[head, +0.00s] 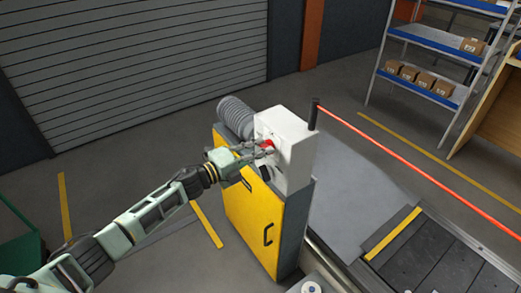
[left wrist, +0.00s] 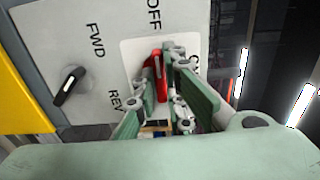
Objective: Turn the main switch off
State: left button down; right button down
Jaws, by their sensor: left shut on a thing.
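The main switch has a red handle (head: 267,144) on the front of a white control box (head: 297,155). My left gripper (head: 258,150) reaches it from the left, with its fingers at the handle. In the left wrist view the red handle (left wrist: 158,72) stands between the fingers of my left gripper (left wrist: 165,92), which is shut on it. The handle's upper end lies close below the OFF label (left wrist: 154,14). Another label to its right is partly hidden by a finger. My right gripper is not in view.
A black selector knob (left wrist: 70,86) sits beside the FWD and REV labels. The box stands on a yellow cabinet (head: 252,215), with a grey ribbed motor (head: 236,115) behind. The slat conveyor (head: 440,262) is at lower right. Shelves (head: 425,85) with cartons stand farther back.

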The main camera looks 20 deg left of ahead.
pick_arm(q)
jog(key=shift+a, duration=0.1)
jog(key=c, duration=1.8)
grip_release()
jog(key=v, duration=1.2)
jog(key=shift+f, duration=0.15)
